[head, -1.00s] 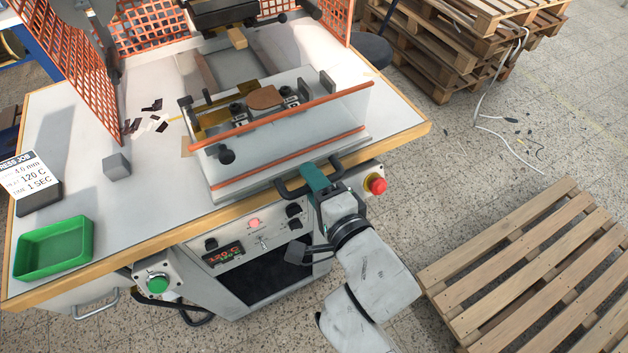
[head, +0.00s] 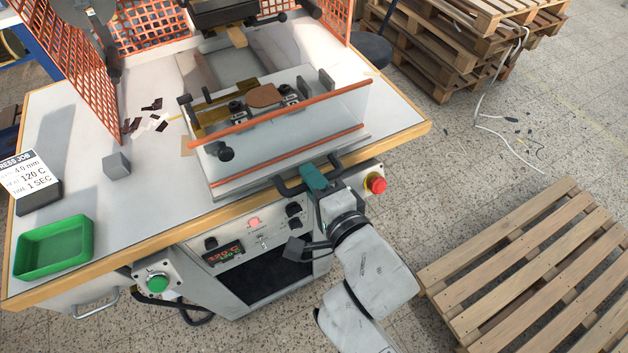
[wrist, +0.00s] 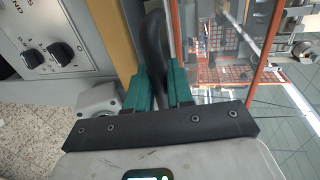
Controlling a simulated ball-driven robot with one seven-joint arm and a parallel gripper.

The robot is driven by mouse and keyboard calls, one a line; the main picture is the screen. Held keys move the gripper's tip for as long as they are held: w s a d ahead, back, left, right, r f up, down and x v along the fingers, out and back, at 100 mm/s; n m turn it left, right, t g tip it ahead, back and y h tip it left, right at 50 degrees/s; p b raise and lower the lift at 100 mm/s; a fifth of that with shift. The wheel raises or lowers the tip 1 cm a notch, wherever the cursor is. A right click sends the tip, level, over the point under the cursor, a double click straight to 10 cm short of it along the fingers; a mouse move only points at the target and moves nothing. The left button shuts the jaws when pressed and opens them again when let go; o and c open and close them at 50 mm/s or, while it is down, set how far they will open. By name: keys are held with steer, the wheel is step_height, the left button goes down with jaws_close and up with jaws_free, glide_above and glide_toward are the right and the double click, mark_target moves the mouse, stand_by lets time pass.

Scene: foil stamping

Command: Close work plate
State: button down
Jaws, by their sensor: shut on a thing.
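The work plate (head: 290,180) is a pale sliding plate with a clear guard edged in orange bars, at the front of the press table. A brown leather-like piece (head: 264,96) lies on it between small clamps. A black bar handle (head: 283,188) runs along its front edge. My gripper (head: 314,176), with teal fingers, is shut on this handle near its right part. In the wrist view, the dark handle (wrist: 153,45) passes between the two teal fingers (wrist: 160,88). The fingers hide the gripped stretch of the handle.
The press head (head: 225,12) stands behind the plate, with an orange mesh guard (head: 75,65) at the left. A green tray (head: 54,248), a grey cube (head: 117,166) and a job sign (head: 25,175) are on the table. A red stop button (head: 375,183) sits right of my gripper.

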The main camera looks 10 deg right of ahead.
steer(key=b+x, duration=0.1)
steer(key=x, duration=0.2)
steer(key=r+b+x, duration=0.1)
steer(key=x, duration=0.3)
steer(key=r+b+x, duration=0.1)
steer(key=x, duration=0.3)
steer(key=shift+w+a, duration=0.15)
steer(key=shift+w, duration=0.3)
steer(key=c, duration=1.1)
jaws_free()
steer(key=shift+r, duration=0.1)
steer(key=b+v, duration=0.1)
steer(key=v, duration=0.9)
steer(key=shift+s+b, duration=0.35)
